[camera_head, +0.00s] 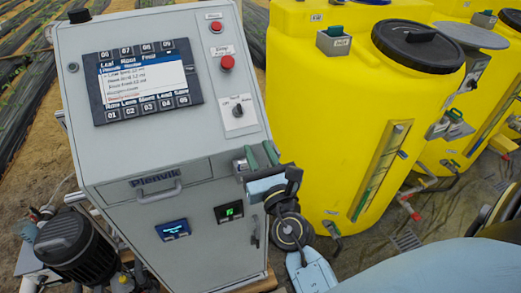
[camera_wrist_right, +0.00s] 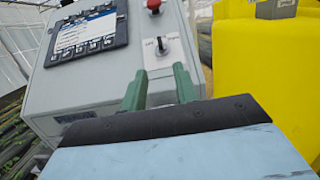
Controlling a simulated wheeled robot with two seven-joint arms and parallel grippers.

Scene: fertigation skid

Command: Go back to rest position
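My right gripper (camera_head: 261,156) is in front of the right side of the grey control cabinet (camera_head: 185,130), below its rotary switch (camera_head: 238,111). In the right wrist view its two green fingers (camera_wrist_right: 160,90) stand apart with nothing between them, pointing toward the cabinet face. The rotary switch (camera_wrist_right: 160,47) shows beyond the gap between the fingers, apart from them. My right arm comes in from the lower right in the head view. My left gripper is not in view.
The cabinet has a screen (camera_head: 146,78), red buttons (camera_head: 227,63) and a drawer handle (camera_head: 158,193). A yellow tank (camera_head: 320,100) with a black lid (camera_head: 418,46) stands to the right. A dark pump motor (camera_head: 75,248) is at the lower left.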

